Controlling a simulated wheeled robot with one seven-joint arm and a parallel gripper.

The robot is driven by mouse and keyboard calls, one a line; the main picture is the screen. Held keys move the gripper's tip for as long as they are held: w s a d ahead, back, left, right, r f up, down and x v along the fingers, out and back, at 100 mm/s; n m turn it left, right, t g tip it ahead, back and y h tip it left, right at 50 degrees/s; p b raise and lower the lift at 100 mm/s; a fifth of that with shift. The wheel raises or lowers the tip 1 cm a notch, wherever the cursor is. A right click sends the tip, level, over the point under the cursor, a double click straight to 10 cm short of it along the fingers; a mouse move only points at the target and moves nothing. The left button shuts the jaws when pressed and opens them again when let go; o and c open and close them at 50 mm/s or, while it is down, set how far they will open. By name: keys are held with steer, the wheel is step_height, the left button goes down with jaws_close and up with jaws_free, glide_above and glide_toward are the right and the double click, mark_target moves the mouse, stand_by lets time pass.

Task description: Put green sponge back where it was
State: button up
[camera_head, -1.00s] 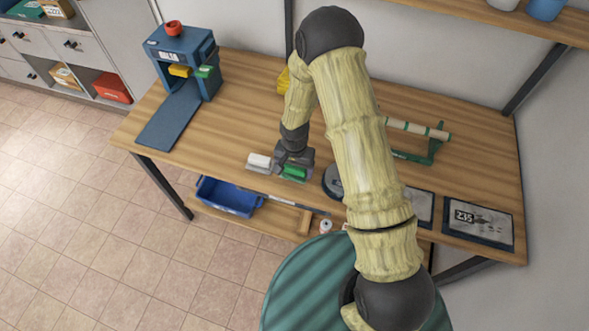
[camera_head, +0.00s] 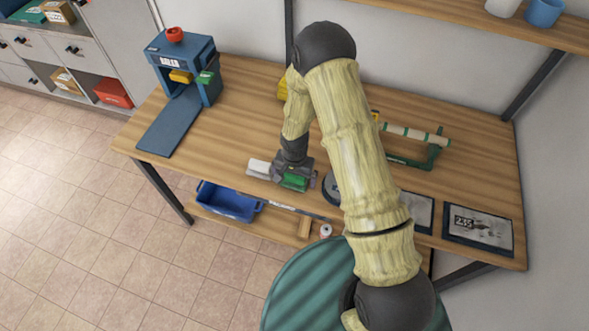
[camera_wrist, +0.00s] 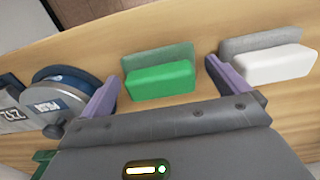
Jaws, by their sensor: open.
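The green sponge (camera_wrist: 160,80) lies on the wooden table, with a translucent greenish block or backing (camera_wrist: 157,56) directly behind it in the wrist view. It also shows in the head view (camera_head: 293,182), partly under my gripper. My gripper (camera_wrist: 160,90) is open, with one purple finger on each side of the green sponge and visible gaps between; I see no contact. In the head view my gripper (camera_head: 291,170) is low over the table near its front edge. A white sponge (camera_wrist: 278,66) with a grey backing (camera_wrist: 262,40) lies to the right, just beyond the right finger.
A round blue and grey device (camera_wrist: 70,88) stands left of the left finger. The head view shows a blue machine (camera_head: 183,68) at the table's left, a green-framed roller holder (camera_head: 415,145) and dark plates (camera_head: 478,229) at right. A blue bin (camera_head: 228,203) sits below.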

mark_target(294, 176)
step_height(294, 176, up, 12)
steer(key=b, duration=0.3)
stand_by(0.3)
steer(key=shift+r, duration=0.1)
stand_by(0.4)
steer(key=s+d+r+n+t, duration=0.2)
steer(key=s+d+r+n, duration=0.2)
steer(key=s+d+r, duration=0.8)
steer(key=shift+s+d+r+t, duration=0.2)
steer(key=shift+d+r+t, duration=0.1)
steer(key=shift+d+r, duration=0.45)
steer(key=shift+f, duration=0.1)
